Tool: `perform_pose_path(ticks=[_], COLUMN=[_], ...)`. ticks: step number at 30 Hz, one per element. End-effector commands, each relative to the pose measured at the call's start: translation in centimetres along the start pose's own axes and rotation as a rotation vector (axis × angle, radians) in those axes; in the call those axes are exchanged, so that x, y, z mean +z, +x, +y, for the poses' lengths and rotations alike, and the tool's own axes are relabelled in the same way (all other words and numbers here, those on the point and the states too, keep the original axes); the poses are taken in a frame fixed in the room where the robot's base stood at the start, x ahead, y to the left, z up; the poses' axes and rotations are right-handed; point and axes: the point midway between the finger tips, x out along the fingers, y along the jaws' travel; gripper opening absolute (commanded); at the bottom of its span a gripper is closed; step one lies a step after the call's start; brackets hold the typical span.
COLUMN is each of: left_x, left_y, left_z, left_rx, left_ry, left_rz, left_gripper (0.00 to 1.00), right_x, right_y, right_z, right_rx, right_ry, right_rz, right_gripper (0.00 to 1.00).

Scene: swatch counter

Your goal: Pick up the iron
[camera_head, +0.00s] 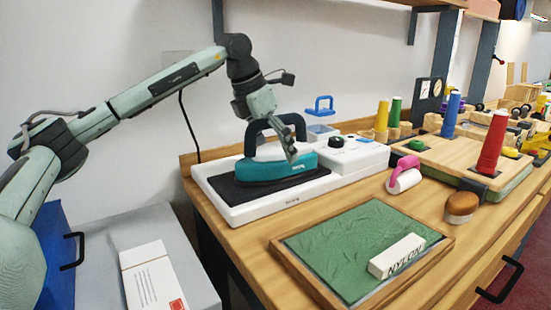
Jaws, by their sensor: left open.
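The iron (277,167) is teal with a pale top and a dark arched handle. It rests upright on a black pad on the white ironing base (262,212), at the back left of the wooden counter. My left gripper (291,157) reaches down from above, in front of the iron's handle and upper body in this view. Its jaws are open and hold nothing. Whether its fingers touch the iron cannot be told. Part of the iron's top and handle is hidden behind the gripper. My right gripper is not in view.
A tray with green cloth (420,281) and a white NYLON block (397,256) lies in front. A pink-handled roller (404,180), a brown round brush (461,208) and a board with coloured cones (493,143) stand to the right. A wall is behind.

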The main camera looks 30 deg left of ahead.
Motion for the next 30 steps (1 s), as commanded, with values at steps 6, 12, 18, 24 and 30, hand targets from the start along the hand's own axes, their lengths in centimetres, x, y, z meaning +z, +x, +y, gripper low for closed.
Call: perform_pose_path(ticks=[6, 12, 18, 24, 30], left_x=[0.00, 0.00, 0.01, 0.22, 0.22], left_y=[-0.01, -0.03, -0.05, -0.33, -0.33], left_z=[0.01, 0.01, 0.02, 0.04, 0.03], left_rx=[0.000, 0.001, 0.001, 0.002, 0.002], left_ry=[0.000, 0.000, 0.000, 0.000, 0.000], left_rz=[0.000, -0.001, -0.001, -0.009, -0.008], left_gripper=[0.95, 0.70, 0.45, 0.26, 0.26], right_x=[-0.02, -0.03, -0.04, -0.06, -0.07], right_y=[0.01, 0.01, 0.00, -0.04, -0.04], right_z=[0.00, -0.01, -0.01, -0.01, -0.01], right_rx=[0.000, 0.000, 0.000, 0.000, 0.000], right_ry=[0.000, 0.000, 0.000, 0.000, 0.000], right_rz=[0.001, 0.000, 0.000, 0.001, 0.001], right_gripper=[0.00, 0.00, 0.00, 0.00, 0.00])
